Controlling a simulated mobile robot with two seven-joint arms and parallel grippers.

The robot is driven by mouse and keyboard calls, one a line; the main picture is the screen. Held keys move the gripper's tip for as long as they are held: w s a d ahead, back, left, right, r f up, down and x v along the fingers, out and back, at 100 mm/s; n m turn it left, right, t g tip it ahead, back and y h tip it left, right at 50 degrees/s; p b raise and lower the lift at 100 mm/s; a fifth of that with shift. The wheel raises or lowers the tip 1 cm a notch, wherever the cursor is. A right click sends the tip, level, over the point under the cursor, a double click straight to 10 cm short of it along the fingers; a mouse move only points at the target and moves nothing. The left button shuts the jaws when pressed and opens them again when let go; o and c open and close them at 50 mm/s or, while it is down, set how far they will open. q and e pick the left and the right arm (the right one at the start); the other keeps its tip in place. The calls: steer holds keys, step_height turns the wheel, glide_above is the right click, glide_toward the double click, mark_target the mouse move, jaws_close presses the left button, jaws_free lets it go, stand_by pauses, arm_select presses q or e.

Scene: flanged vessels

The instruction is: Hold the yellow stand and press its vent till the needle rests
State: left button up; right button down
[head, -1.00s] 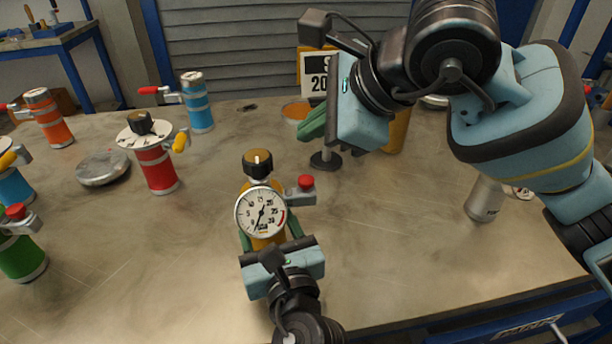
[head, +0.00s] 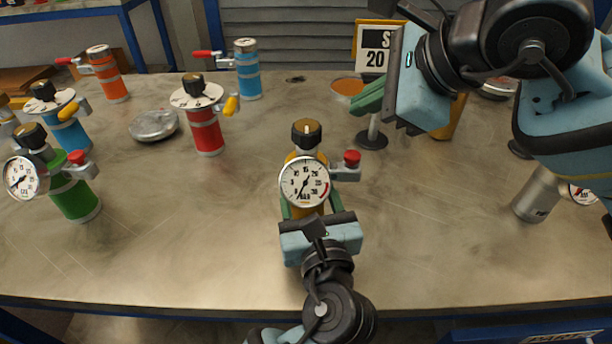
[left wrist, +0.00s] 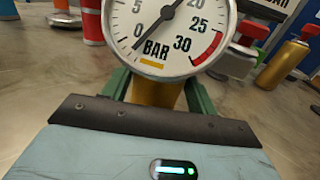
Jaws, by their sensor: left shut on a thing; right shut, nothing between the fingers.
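The yellow stand (head: 306,211) stands upright on the bench, mostly hidden behind its round white gauge (head: 304,182). A black knob (head: 307,133) tops it. Its red vent button (head: 352,157) sits on a grey side arm at the right, with nothing touching it. My left gripper (head: 308,214) is shut around the stand's body below the gauge; the yellow body (left wrist: 156,92) shows between the green fingers in the left wrist view. The needle slants from lower left to upper right. My right gripper (head: 370,98) is shut and empty, above the bench, right of and beyond the vent.
Red (head: 206,132), green (head: 75,198) and blue (head: 249,70) vessels stand to the left, with an orange one (head: 108,78) farther back. A sign (head: 375,48) and orange dish (head: 347,87) are behind my right gripper. A grey can (head: 538,195) stands right. Bench around the stand is mostly clear.

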stand_by(0.3)
arm_select(q)
steer(key=o, duration=1.5)
steer(key=shift+s, duration=0.1)
steer(key=shift+s+d, duration=0.25)
steer(key=shift+s, duration=0.95)
steer(key=shift+s+d, duration=0.2)
steer(key=shift+s, duration=1)
steer(key=shift+s+d, duration=0.25)
steer(key=shift+s, duration=0.95)
